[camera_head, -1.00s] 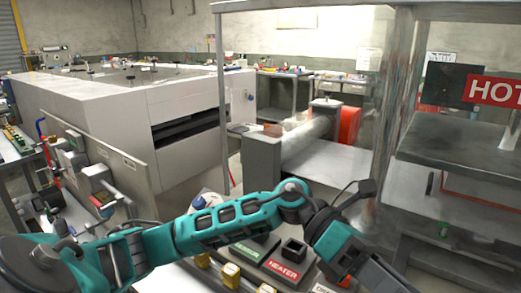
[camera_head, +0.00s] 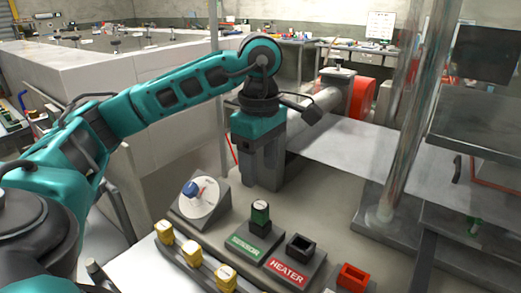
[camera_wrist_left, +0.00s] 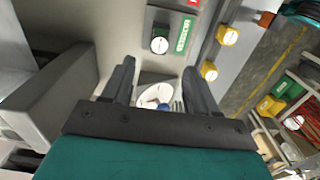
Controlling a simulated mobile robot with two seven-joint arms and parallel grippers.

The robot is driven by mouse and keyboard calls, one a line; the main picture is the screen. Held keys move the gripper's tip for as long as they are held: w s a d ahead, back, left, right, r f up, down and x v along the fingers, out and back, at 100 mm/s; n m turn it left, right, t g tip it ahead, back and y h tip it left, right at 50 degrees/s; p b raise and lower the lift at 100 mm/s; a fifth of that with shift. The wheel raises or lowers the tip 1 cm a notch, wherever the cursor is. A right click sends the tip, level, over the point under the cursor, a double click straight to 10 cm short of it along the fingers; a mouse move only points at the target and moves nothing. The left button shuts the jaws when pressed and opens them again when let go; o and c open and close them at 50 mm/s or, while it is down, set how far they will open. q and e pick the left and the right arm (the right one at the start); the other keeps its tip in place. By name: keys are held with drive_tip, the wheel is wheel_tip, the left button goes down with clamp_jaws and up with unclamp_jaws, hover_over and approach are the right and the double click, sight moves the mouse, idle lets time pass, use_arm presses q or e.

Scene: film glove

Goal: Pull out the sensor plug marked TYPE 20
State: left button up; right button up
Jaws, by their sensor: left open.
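A green and black plug (camera_head: 260,217) stands upright in the block with the green SENSOR label (camera_head: 244,246). In the left wrist view the plug (camera_wrist_left: 160,42) shows end-on with a pale face, beside its green label (camera_wrist_left: 183,35). Its marking is too small to read. My left gripper (camera_head: 262,180) points down behind the plug, above the console. In the left wrist view the gripper (camera_wrist_left: 158,68) is open with nothing between its fingers, and the plug lies just beyond the fingertips, apart from them. My right gripper is not in view.
A dial with a blue knob (camera_head: 197,196) stands left of the plug. An empty black HEATER socket (camera_head: 299,247) and a red socket (camera_head: 352,276) stand to the right. Several yellow connectors (camera_head: 225,277) line the front. A metal post (camera_head: 400,130) rises at the right.

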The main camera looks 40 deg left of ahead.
sight(260, 205)
use_arm(q)
wheel_tip(260, 205, down, 9)
drive_tip(key=shift+r+b, duration=0.1)
drive_tip(key=shift+b, duration=0.2)
clamp_jaws()
idle(0.6)
